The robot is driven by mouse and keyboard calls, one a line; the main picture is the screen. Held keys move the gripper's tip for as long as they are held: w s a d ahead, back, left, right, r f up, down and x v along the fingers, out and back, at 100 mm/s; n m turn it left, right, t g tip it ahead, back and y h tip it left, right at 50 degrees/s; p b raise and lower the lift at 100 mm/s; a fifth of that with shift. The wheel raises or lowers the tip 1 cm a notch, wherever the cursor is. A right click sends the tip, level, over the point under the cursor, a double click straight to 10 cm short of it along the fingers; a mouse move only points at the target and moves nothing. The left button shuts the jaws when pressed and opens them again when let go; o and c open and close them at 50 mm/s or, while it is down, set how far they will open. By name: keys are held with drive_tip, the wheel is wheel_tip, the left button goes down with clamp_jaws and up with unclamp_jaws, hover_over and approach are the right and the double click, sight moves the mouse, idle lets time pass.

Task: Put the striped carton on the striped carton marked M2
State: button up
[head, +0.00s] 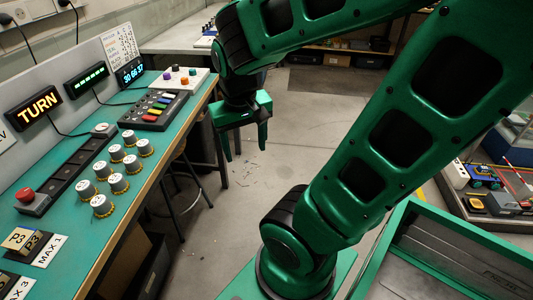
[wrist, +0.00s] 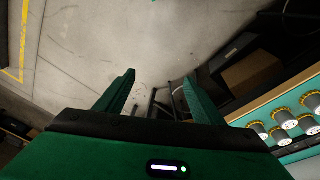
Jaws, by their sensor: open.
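I cannot make out a striped carton or an M2 mark in either view. A small pale yellow box marked P3 (head: 32,239) stands on a dark base at the lower left of the bench, beside a card reading MAX 1. My gripper (head: 244,146) hangs over the floor to the right of the bench, with its fingers apart and nothing between them.
A stool (head: 186,195) stands by the bench edge. A cluttered shelf (head: 490,190) is at right.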

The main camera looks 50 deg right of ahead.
drive_tip(key=s+r+m+g+y, duration=0.1)
drive_tip(key=s+y, duration=0.1)
drive_tip(key=s, duration=0.6)
drive_tip(key=shift+d, duration=0.35)
drive_tip(key=shift+r, duration=0.1)
